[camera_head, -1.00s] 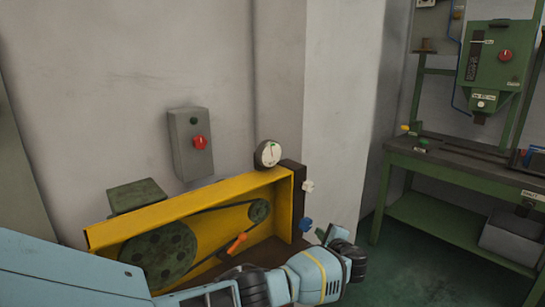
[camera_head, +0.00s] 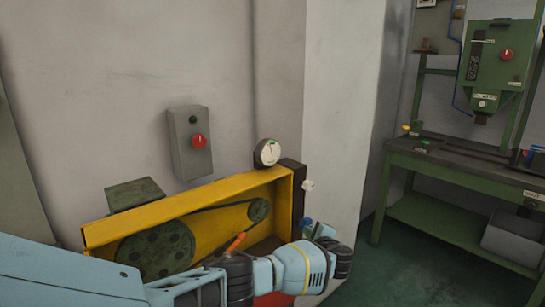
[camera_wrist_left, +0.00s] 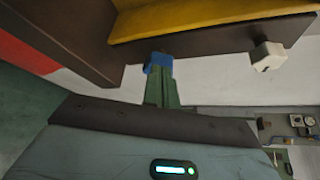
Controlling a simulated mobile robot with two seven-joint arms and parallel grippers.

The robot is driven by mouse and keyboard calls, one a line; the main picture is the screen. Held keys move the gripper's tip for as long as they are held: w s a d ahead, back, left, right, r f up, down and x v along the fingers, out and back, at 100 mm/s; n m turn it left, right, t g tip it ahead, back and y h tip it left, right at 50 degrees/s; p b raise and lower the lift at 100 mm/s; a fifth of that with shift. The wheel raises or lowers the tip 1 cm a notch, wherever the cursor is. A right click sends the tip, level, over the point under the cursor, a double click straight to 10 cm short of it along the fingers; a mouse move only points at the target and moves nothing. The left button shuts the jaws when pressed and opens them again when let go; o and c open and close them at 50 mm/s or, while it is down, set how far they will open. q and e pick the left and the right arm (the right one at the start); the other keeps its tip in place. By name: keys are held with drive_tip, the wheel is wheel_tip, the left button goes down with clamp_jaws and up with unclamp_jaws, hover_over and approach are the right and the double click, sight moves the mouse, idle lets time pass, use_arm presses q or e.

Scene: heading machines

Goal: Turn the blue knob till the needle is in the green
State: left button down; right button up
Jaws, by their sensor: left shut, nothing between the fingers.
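The blue knob (camera_head: 307,224) is on the dark end post of the yellow-framed machine, partly hidden by my left arm in the head view. It also shows in the left wrist view (camera_wrist_left: 153,68), right at the tips of my green fingers. My left gripper (camera_wrist_left: 161,78) is shut and empty, its tips overlapping the knob; whether they touch it I cannot tell. The round white gauge (camera_head: 268,153) sits on top of the machine. Its dark needle looks nearly upright; the green zone is too small to make out. My right gripper is not in view.
A white knob (camera_head: 308,185) sticks out above the blue one on the same post. An orange handle (camera_head: 236,242) is inside the yellow frame (camera_head: 180,207). A grey box with a red button (camera_head: 199,141) is on the wall. A green workbench (camera_head: 455,180) stands at right.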

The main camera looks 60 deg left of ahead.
sight(303, 226)
use_arm(q)
drive_tip(key=shift+s+a, duration=0.15)
drive_tip(key=shift+a, duration=1.4)
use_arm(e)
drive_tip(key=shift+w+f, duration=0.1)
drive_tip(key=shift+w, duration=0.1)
use_arm(q)
drive_tip(key=shift+w+f+b, duration=0.2)
drive_tip(key=shift+w+b, duration=0.25)
drive_tip(key=shift+b, duration=0.15)
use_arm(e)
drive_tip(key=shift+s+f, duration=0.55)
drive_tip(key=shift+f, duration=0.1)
use_arm(q)
drive_tip(key=shift+r, duration=0.15)
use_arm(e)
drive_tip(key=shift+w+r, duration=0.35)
use_arm(q)
drive_tip(key=shift+p, duration=0.35)
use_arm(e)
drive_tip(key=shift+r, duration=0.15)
use_arm(q)
drive_tip(key=shift+s+r+p, duration=0.2)
drive_tip(key=shift+s+p, duration=0.05)
drive_tip(key=shift+p, duration=0.15)
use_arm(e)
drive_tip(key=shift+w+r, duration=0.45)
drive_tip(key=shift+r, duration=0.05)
use_arm(q)
drive_tip(key=shift+f, duration=0.1)
